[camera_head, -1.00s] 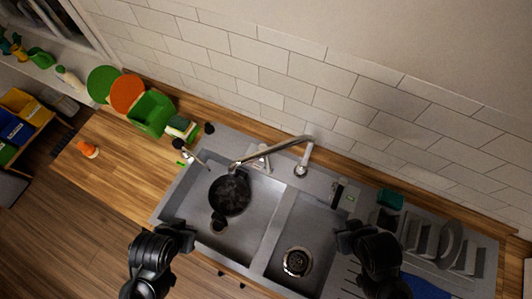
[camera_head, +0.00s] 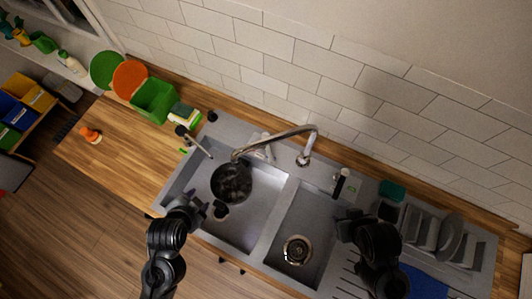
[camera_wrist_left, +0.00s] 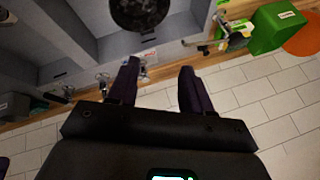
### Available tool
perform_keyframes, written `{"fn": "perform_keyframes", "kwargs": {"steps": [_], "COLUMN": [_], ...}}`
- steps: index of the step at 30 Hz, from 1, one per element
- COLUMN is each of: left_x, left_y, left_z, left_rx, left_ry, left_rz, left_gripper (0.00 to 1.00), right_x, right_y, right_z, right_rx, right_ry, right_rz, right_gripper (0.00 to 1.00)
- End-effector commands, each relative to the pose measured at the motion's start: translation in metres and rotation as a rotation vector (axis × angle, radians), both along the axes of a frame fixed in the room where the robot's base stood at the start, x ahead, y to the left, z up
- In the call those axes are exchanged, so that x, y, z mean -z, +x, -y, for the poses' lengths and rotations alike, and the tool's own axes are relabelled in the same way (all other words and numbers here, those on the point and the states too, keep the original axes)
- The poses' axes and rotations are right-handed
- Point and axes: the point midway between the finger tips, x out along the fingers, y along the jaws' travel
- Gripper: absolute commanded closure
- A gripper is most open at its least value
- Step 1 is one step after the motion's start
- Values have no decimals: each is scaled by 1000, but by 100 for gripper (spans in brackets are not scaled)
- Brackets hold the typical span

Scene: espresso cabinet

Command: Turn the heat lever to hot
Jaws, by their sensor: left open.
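The metal faucet (camera_head: 290,133) has a curved spout reaching over the double sink (camera_head: 275,222). Its base (camera_head: 303,160) stands on the back rim, with a pale metal fitting (camera_head: 262,148) to its left. I cannot tell which part is the heat lever or how it is set. My left gripper (camera_head: 201,210) is over the left basin's front-left side, apart from the faucet. In the left wrist view my left gripper (camera_wrist_left: 158,68) is open and empty, with metal fittings (camera_wrist_left: 103,79) beyond the fingers. My right gripper (camera_head: 346,226) is over the right basin's right side; its jaws are unclear.
A dark pan (camera_head: 231,183) sits in the left basin. A black-topped dispenser (camera_head: 183,131) and a black-handled item (camera_head: 341,183) stand along the rim. A green bin (camera_head: 153,100) is at the back left, a dish rack (camera_head: 425,232) at the right. The left counter (camera_head: 120,150) is mostly clear.

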Motion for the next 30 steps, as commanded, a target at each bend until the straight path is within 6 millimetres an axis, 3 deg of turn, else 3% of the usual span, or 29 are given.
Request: {"fn": "perform_keyframes", "kwargs": {"steps": [1, 5, 9, 12, 15, 18, 21, 30], "left_x": [22, 73, 130, 162, 181, 192, 187, 173], "left_y": [7, 29, 51, 65, 77, 89, 104, 142], "left_z": [11, 45, 93, 130, 159, 182, 200, 204], "left_rx": [87, 322, 580, 739, 817, 856, 878, 854], "left_ry": [55, 270, 615, 902, 1090, 1158, 1182, 1204], "left_rz": [36, 164, 304, 405, 495, 561, 624, 673], "left_gripper": [51, 51, 51, 51, 51, 51, 51, 51], "right_x": [5, 21, 52, 79, 103, 120, 130, 135], "right_y": [0, 0, 0, 0, 0, 0, 0, 1], "right_z": [0, 0, 1, 1, 2, 3, 3, 2], "right_rx": [0, -1, -3, -4, -5, -6, -6, -5], "right_ry": [0, -1, -4, -7, -9, -11, -11, -8], "right_rz": [1, 1, 2, 1, -1, -1, -1, 2], "right_gripper": [57, 57, 57, 57, 57, 57, 57, 57]}}
